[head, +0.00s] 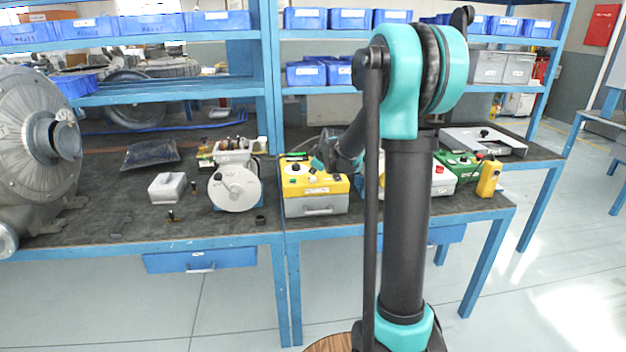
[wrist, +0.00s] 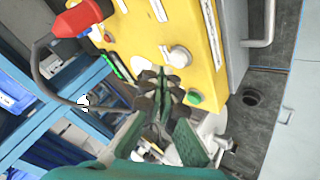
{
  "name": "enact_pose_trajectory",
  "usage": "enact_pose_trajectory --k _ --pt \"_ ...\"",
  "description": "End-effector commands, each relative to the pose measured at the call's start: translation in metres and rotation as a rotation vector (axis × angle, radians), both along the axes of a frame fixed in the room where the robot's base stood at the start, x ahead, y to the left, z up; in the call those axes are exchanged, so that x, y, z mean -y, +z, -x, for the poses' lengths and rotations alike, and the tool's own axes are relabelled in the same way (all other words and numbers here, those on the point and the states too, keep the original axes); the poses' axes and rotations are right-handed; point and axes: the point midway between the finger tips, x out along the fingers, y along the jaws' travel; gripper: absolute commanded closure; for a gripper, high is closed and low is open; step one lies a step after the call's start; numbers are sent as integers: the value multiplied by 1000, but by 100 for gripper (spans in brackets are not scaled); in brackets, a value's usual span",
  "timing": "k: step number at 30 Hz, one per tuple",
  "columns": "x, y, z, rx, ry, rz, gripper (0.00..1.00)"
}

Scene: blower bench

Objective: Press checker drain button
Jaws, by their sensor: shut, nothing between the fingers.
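A yellow box with a grey lower front and controls on top, which looks like the checker, stands on the bench in the head view (head: 325,187). Its yellow panel fills the top of the wrist view (wrist: 150,32). The panel carries a pale round button (wrist: 180,57), a green button (wrist: 194,98) and white labels too small to read. I cannot tell which button is the drain one. My gripper (wrist: 165,82) is shut and empty, with its fingertips over the panel near these two buttons. Contact cannot be told. In the head view my gripper (head: 318,163) is small and partly hidden.
A red-ended lead (wrist: 82,18) lies by the panel in the wrist view. Left of the box stand a round white reel-like device (head: 235,188) and a grey box (head: 167,187). To the right are a green box (head: 459,165) and a yellow handheld unit (head: 489,177). Blue shelves rise behind.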

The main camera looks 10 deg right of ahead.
Motion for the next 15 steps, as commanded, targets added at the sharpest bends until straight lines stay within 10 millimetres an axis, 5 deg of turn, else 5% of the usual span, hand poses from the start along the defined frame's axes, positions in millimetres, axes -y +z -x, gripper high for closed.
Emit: enact_pose_trajectory --k 15 --pt "0 21 0 0 0 0 100"
